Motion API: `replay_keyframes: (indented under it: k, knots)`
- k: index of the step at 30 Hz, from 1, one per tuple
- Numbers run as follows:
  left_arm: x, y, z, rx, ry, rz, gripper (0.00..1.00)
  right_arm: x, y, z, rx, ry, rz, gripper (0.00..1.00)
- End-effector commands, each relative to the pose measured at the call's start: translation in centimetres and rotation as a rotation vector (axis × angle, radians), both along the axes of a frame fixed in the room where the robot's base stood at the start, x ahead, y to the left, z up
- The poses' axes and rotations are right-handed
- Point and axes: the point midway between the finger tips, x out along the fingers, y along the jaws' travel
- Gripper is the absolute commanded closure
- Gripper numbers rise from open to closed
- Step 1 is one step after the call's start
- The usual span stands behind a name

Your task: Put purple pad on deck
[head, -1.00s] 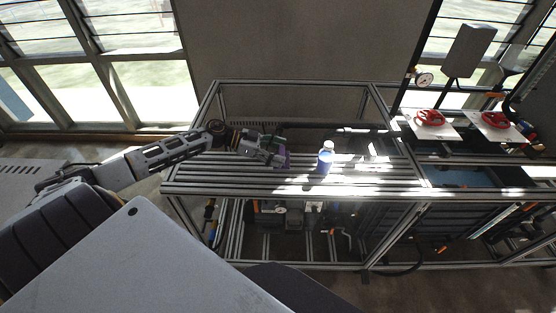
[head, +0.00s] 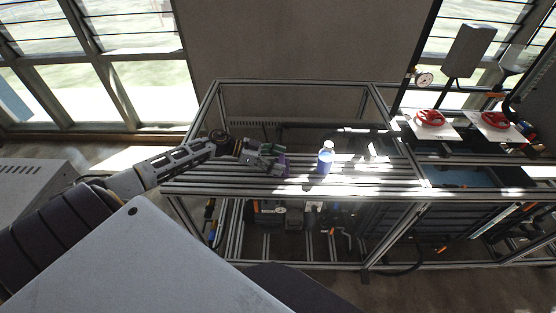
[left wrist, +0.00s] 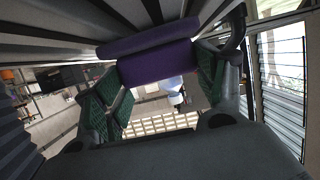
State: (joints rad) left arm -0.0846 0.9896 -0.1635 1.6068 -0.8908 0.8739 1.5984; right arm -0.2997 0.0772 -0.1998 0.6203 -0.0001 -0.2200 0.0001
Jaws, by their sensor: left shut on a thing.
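The purple pad (left wrist: 155,63) is between the green-lined fingers of my left gripper (left wrist: 160,85) in the left wrist view, and the fingers are shut on it. In the head view the pad (head: 281,167) shows as a small purple patch at the tip of the left gripper (head: 274,162). The deck (head: 235,182) is the slatted grey metal top of the frame. The pad is at or just above the slats; I cannot tell whether it touches them. My right gripper is not in view.
A blue bottle with a white cap (head: 326,158) stands on the deck just right of the pad. Frame posts and a top rail (head: 290,82) rise around the deck. Two red valve wheels (head: 431,118) sit on white plates at the right. The deck's left part is clear.

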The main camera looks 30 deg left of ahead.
Motion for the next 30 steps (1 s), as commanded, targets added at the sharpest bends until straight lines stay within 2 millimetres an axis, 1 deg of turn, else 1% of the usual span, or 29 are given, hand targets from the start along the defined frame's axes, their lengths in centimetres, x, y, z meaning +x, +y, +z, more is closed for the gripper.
replay_keyframes:
  k: [8, 9, 13, 30]
  knots:
    - [-0.01, -0.02, -0.26, 0.000, 0.000, -0.001, 0.53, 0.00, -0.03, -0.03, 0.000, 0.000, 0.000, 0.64]
    - [-0.01, -0.02, -0.27, 0.000, 0.000, -0.001, 0.26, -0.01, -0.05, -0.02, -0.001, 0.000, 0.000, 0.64]
    - [-0.02, -0.01, -0.26, 0.000, 0.000, -0.001, 0.09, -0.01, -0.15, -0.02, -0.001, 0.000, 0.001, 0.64]
    - [-0.13, 0.23, 0.06, 0.000, 0.001, 0.000, 0.08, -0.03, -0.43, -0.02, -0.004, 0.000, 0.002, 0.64]
